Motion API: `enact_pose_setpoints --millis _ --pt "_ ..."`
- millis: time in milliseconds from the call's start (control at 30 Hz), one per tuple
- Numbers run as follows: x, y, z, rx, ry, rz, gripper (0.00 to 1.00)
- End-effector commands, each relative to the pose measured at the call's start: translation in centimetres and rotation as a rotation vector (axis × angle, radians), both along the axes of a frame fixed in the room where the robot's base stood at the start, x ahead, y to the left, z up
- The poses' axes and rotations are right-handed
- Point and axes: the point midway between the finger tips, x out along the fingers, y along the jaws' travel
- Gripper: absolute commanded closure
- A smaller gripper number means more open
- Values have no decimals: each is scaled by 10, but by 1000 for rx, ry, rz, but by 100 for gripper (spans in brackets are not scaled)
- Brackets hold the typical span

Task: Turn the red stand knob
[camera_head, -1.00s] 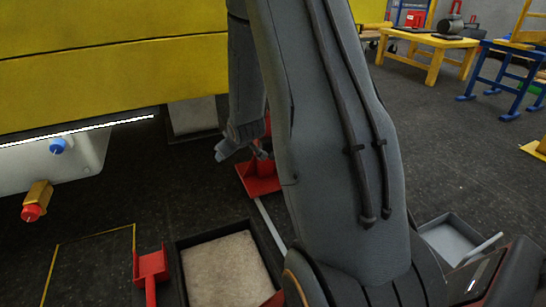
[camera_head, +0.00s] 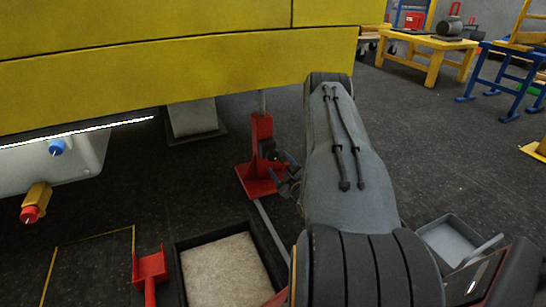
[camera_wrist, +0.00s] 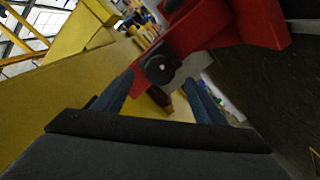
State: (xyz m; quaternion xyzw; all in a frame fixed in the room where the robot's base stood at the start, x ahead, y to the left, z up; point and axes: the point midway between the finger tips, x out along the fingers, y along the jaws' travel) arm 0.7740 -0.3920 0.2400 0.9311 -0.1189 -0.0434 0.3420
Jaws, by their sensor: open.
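The red stand (camera_head: 262,135) stands on the floor under the yellow beam, with a thin grey post rising from its top. Its knob (camera_head: 269,149) looks dark and small in the head view. In the wrist view the knob is a round black disc (camera_wrist: 160,65) with a pale centre, on the red body of the stand (camera_wrist: 200,30). My gripper (camera_head: 284,179) is just right of the stand, low and close to it. In the wrist view its two blue-grey fingers (camera_wrist: 160,98) are apart, with the knob ahead between and beyond their tips. Nothing is held.
The yellow beam (camera_head: 170,65) hangs over the stand and close to my arm. A black-rimmed tray (camera_head: 183,285) and a red bracket (camera_head: 151,268) lie in front. A grey tray (camera_head: 447,240) is at right.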

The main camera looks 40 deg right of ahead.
Motion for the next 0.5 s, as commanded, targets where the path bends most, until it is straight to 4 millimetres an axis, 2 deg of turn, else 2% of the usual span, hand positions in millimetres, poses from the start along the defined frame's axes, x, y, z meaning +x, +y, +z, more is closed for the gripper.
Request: enact_pose_setpoints --millis 300,500 --pt "45 -11 -2 -3 -3 2 35" --pt "66 -16 -2 0 -1 1 35"
